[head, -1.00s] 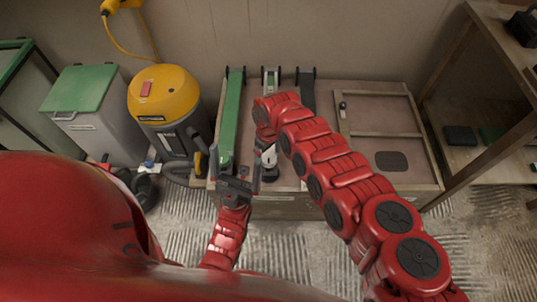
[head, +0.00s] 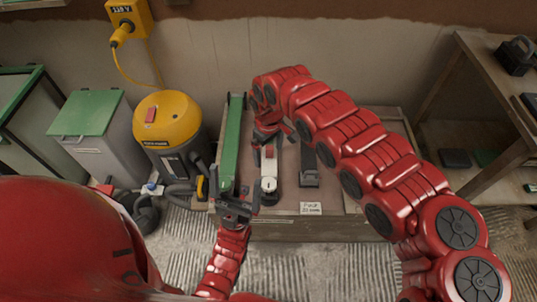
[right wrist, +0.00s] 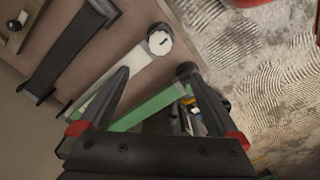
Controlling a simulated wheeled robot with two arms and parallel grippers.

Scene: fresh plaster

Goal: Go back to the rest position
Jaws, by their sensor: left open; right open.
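My left gripper (head: 238,192) is open and empty in the head view, above the near end of a green long tool (head: 231,140). My right gripper (head: 269,148) is open, over a white long tool (head: 268,168) with a round white dial at its near end. The right arm hides the far part of that tool. In the right wrist view, the open right fingers (right wrist: 150,82) have nothing between them that I can see held. The white tool (right wrist: 128,75) with its dial and the green tool (right wrist: 150,108) show beyond them.
A dark grey tool (head: 309,168) lies to the right on the low wooden table (head: 270,228), with a small card (head: 311,208) near the front edge. A yellow vacuum (head: 167,122) and a green-lidded bin (head: 88,112) stand left. A wooden shelf (head: 478,75) stands right.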

